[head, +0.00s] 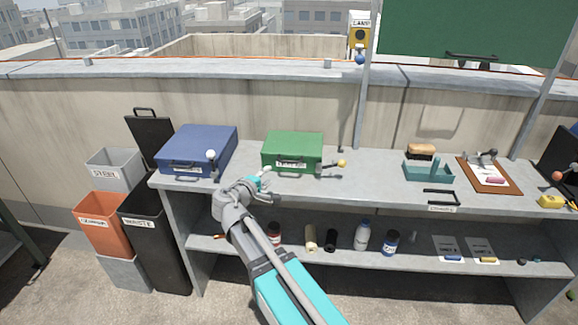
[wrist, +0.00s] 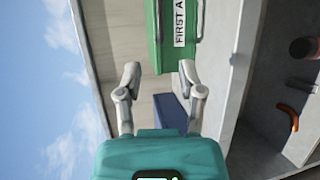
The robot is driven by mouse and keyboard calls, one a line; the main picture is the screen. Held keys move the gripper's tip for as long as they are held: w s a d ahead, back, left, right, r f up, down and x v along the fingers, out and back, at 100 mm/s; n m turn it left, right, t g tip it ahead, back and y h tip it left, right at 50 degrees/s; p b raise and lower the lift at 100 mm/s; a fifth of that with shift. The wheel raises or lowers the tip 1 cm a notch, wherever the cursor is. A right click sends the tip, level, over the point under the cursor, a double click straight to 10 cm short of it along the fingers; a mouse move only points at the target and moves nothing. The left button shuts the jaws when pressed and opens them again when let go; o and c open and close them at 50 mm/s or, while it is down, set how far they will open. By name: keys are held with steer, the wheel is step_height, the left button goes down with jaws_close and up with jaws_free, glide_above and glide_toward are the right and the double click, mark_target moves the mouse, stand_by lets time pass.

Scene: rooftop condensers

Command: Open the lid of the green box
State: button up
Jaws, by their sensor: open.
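The green box (head: 293,146) stands on the grey bench top with its lid down. A handle and a white label are on its front face. In the wrist view the green box (wrist: 157,40) lies beyond my fingertips, its handle and part of a "FIRST A" label showing at the top edge. My gripper (head: 254,184) is at the front edge of the bench, in front and to the left of the green box. In the wrist view my gripper (wrist: 162,76) has its two fingers spread with nothing between them, apart from the box.
A blue box (head: 202,148) stands to the left. A yellow-knobbed lever (head: 341,163) and a white-knobbed lever (head: 211,156) rise near the boxes. A teal tray (head: 429,174) and a brown clipboard (head: 488,178) are at right. A shelf with bottles runs below.

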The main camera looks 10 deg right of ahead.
mark_target(288, 162)
steer(key=shift+w+d, duration=0.1)
stand_by(0.3)
steer(key=b+x, duration=0.2)
steer(key=x, duration=1.1)
steer(key=shift+w+d, duration=0.15)
steer(key=shift+w, duration=0.05)
steer(key=shift+c, duration=0.3)
jaws_close()
